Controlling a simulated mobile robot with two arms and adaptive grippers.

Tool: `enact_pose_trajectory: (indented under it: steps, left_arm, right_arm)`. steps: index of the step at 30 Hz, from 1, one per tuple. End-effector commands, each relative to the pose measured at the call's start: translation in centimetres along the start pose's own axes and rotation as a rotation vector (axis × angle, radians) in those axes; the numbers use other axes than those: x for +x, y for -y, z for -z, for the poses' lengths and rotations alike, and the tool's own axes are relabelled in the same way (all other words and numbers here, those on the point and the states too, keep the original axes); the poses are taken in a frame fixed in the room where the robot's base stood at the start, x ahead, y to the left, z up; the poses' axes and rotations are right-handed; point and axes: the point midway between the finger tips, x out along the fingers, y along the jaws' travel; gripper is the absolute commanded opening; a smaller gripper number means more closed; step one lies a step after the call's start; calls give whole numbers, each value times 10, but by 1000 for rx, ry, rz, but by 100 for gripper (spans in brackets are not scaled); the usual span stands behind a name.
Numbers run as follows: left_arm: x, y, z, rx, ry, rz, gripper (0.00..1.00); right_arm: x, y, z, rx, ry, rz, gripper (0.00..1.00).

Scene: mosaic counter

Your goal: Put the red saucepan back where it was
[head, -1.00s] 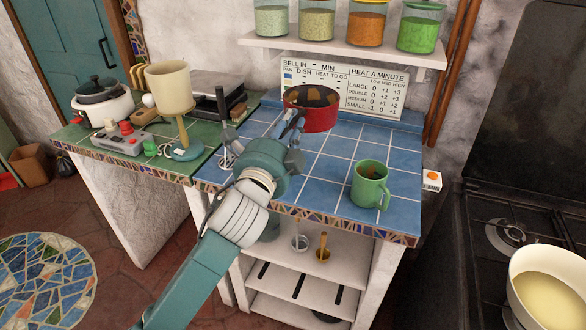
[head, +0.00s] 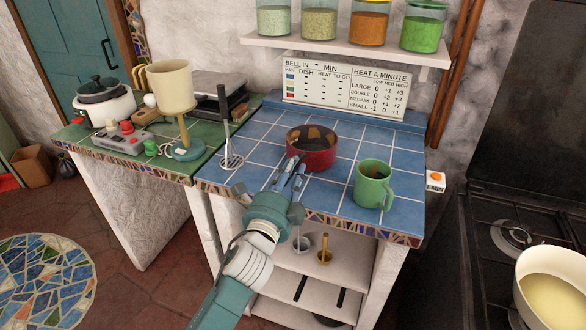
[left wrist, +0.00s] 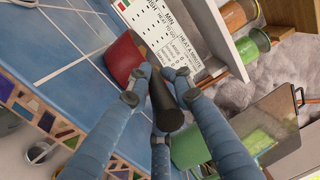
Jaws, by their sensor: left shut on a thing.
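The red saucepan (head: 316,161) is over the blue tiled counter (head: 338,192), upright, with dark and brown patches inside. I cannot tell whether its base touches the tiles. My left gripper (head: 292,174) reaches in from the front and is shut on the pan's dark handle (left wrist: 163,105). In the left wrist view the red side of the pan (left wrist: 122,60) shows beyond my fingers (left wrist: 158,84). The handle is mostly hidden by my fingers in the head view. My right gripper is not in view.
A green mug (head: 371,186) stands to the right of the pan. A tall-handled masher (head: 231,160) stands at the left. A sign (head: 345,88) is behind, below a shelf of jars (head: 345,48). A stove (head: 510,205) is at far right. Tiles behind the pan are clear.

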Motion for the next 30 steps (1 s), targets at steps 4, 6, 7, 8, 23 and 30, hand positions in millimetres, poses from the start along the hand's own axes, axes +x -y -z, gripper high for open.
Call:
enact_pose_trajectory:
  steps: [4, 6, 7, 8, 23, 30]
  left_arm:
    - [0, 6, 0, 0, -2, 11, 0]
    - [0, 4, 1, 0, -2, 11, 0]
    - [0, 3, 1, 0, -2, 10, 0]
    - [0, 2, 1, 0, -2, 10, 0]
    - [-5, 0, 0, 0, 0, -1, 41]
    - [-50, -2, 1, -1, -1, -3, 41]
  right_arm:
    - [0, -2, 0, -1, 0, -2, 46]
    - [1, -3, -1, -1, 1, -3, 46]
    - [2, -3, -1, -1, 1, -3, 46]
    - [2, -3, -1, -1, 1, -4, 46]
    - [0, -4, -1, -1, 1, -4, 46]
    - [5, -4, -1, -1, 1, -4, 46]
